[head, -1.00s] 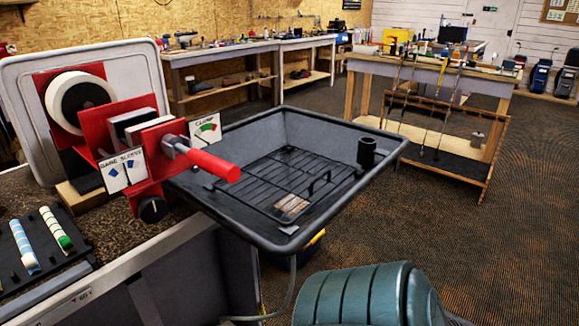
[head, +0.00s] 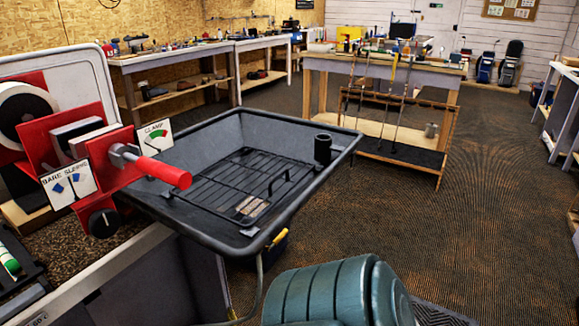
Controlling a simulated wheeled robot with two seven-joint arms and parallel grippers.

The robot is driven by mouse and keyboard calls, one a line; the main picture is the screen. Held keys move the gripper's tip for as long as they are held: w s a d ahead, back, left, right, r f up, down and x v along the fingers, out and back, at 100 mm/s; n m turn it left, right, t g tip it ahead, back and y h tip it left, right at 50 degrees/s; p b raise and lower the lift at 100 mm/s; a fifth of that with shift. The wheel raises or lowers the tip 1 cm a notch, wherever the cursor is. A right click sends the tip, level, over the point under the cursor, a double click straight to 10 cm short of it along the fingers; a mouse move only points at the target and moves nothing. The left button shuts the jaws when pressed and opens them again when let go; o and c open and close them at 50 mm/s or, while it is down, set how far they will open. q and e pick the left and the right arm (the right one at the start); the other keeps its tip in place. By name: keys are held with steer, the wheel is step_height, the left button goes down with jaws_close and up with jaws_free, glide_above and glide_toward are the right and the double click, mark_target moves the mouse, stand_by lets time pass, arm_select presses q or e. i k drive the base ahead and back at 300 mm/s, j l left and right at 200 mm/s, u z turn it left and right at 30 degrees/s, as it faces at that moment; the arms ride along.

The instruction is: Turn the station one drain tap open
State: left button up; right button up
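A dark grey tray (head: 330,168) with a raised rim stands at the left centre, with a black wire rack (head: 225,185) inside. A pale hose (head: 259,290) hangs below its near side. Something with a yellow edge and dark blue body (head: 277,243) shows partly under the tray; I cannot tell whether it is the tap. No drain tap is clearly visible. A red clamp with a red handle (head: 165,173) stands at the tray's left. Neither of my grippers is in view.
A teal ribbed drum-like object (head: 335,295) fills the bottom centre. A wooden bench with a club rack (head: 385,80) stands behind, and workbenches (head: 175,62) line the left wall. Open carpet (head: 490,190) lies to the right. A white shelf (head: 560,110) edges in at far right.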

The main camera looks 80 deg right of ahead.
mark_target(280, 236)
steer(key=z, duration=2.05)
steer(key=i+l, duration=0.25)
steer(key=l, duration=0.25)
